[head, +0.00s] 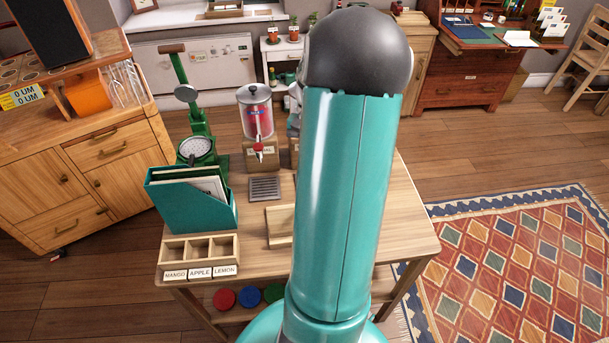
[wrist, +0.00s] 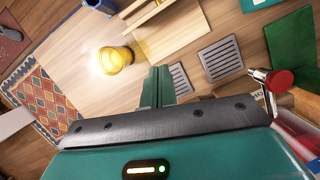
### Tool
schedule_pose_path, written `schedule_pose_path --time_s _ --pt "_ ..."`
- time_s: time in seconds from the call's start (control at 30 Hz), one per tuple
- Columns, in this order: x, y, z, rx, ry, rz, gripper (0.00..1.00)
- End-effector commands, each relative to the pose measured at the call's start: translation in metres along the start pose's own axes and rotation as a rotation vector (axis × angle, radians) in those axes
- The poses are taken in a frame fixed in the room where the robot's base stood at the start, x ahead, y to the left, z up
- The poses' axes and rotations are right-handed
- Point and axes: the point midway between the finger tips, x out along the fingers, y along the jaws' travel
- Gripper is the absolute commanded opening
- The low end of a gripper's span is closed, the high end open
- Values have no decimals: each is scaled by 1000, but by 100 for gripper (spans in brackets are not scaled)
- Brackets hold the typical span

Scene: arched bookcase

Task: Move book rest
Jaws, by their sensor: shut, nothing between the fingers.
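A pale wooden rest (head: 279,226), which looks like the book rest, stands on the wooden table, partly hidden behind my arm in the head view. In the wrist view the rest (wrist: 176,34) lies at the top middle, with a flat board and a raised ledge, and no book shows on it. My gripper (wrist: 158,84) points toward the table with its two green fingers together and empty. In the wrist view its tips are just below the board's lower edge, apart from it as far as I can tell. The head view hides my gripper behind my arm.
A glowing yellow object (wrist: 116,60) stands beside the rest. A teal file holder (head: 190,205), a labelled wooden box (head: 199,250) and a green press (head: 196,125) occupy the table's left side.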

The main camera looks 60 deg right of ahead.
Motion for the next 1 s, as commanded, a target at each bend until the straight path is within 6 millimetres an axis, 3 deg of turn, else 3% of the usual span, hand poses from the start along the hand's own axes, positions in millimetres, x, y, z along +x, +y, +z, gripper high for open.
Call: schedule_pose_path --time_s 0.5,0.7,1.0 --pt "96 -1 2 -4 -4 1 0" --pt "101 -1 31 -5 2 1 0" --pt "104 -2 40 -5 2 2 0"
